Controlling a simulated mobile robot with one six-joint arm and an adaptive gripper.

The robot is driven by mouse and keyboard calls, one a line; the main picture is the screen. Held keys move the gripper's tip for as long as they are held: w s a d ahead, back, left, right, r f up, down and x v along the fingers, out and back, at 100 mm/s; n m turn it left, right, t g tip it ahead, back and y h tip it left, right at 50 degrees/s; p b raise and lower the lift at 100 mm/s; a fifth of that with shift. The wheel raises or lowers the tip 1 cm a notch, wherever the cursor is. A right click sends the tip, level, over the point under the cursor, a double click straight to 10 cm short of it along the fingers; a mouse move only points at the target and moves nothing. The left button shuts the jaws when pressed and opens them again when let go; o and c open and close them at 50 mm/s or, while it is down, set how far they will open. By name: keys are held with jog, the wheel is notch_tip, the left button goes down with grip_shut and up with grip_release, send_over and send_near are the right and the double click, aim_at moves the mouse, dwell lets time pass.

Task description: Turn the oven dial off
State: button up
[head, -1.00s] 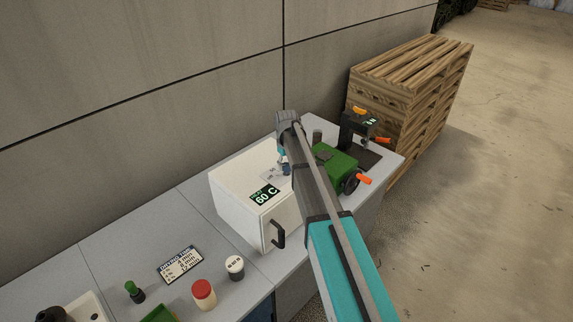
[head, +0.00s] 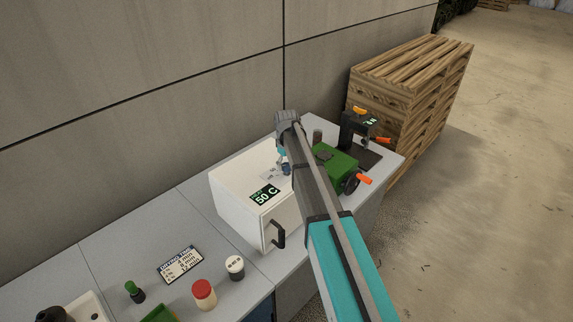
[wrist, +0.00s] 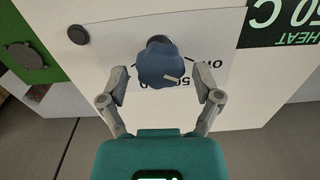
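The oven (head: 235,205) is a white box with a black handle on the worktop. Its display (head: 264,194) reads 50 C, and the wrist view shows the display with "HEAT" beside the number (wrist: 283,22). The blue dial (wrist: 163,66) stands out from a white panel with partly hidden dark lettering. A pale mark shows on the dial's near side. My gripper (wrist: 161,78) has its two fingers spread on either side of the dial, with small gaps visible. In the head view my arm hides most of the gripper; a bit of blue dial (head: 286,170) shows beside it.
A green machine (head: 335,158) with orange-handled parts stands right of the oven. Stacked pallets (head: 405,95) are beyond. A drying-time card (head: 180,264), a red-capped jar (head: 204,294) and a white-lidded jar (head: 235,267) are left. A wall runs behind the worktop.

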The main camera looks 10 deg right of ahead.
aim_at(287, 165)
jog(key=shift+m, duration=0.3)
dwell(0.4)
jog(key=m, duration=0.9)
jog(key=shift+d, duration=0.1)
jog(key=m, duration=1)
jog(key=shift+r+m+p, duration=0.35)
jog(key=shift+r+m, duration=0.05)
notch_tip(287, 165, up, 13)
jog(key=p, duration=1.3)
dwell(0.7)
